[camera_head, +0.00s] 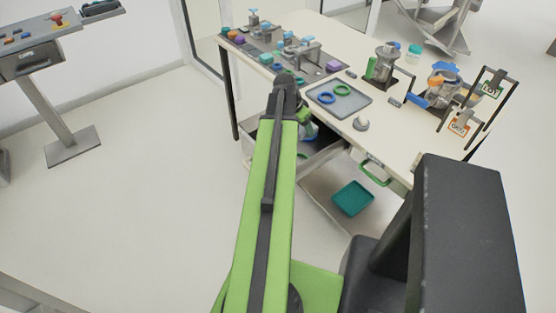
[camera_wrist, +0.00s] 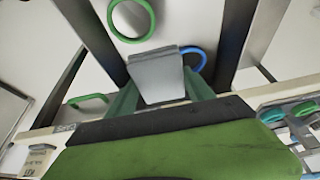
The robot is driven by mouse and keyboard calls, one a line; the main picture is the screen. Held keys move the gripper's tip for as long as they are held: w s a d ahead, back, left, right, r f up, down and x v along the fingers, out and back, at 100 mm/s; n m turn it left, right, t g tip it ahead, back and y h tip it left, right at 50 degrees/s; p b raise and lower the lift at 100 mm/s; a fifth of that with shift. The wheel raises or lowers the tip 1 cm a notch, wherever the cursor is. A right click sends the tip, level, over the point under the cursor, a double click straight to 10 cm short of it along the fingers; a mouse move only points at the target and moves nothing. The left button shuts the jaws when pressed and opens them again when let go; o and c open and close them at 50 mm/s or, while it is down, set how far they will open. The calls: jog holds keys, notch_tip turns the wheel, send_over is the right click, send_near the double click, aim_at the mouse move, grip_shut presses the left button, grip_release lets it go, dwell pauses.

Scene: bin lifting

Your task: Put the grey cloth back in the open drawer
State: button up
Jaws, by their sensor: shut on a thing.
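My gripper (camera_head: 286,84) is at the end of the green arm, in front of the table's near edge and above the open drawer (camera_head: 328,154). In the wrist view a flat grey piece, which looks like the grey cloth (camera_wrist: 156,76), sits between the dark green finger parts, and the gripper is shut on it. The cloth cannot be made out in the head view. The drawer is pulled out below the table top, and my arm hides part of it. A green ring (camera_wrist: 148,32) and a blue ring (camera_wrist: 203,56) lie beyond the cloth.
A grey tray (camera_head: 352,108) with rings lies on the table (camera_head: 340,62). Small parts and fixtures crowd the back and right side. A closed drawer has a green handle (camera_head: 374,176). A teal tray (camera_head: 352,198) lies lower down.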

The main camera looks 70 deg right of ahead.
jog(key=shift+s+d+f, duration=0.4)
jog(key=shift+f, duration=0.2)
jog(key=w+f+b, duration=0.2)
jog(key=w, duration=0.1)
jog(key=w+f+b, duration=0.2)
jog(key=w, duration=0.2)
jog(key=w+f+b, duration=0.3)
jog(key=w, duration=0.1)
jog(key=shift+w+a, duration=0.1)
jog(key=shift+a, duration=0.05)
jog(key=shift+w, duration=0.3)
notch_tip(320, 180, down, 4)
jog(key=b, duration=0.4)
jog(key=shift+f, duration=0.15)
jog(key=shift+r, duration=0.25)
jog(key=shift+f, duration=0.15)
jog(key=o, duration=0.9)
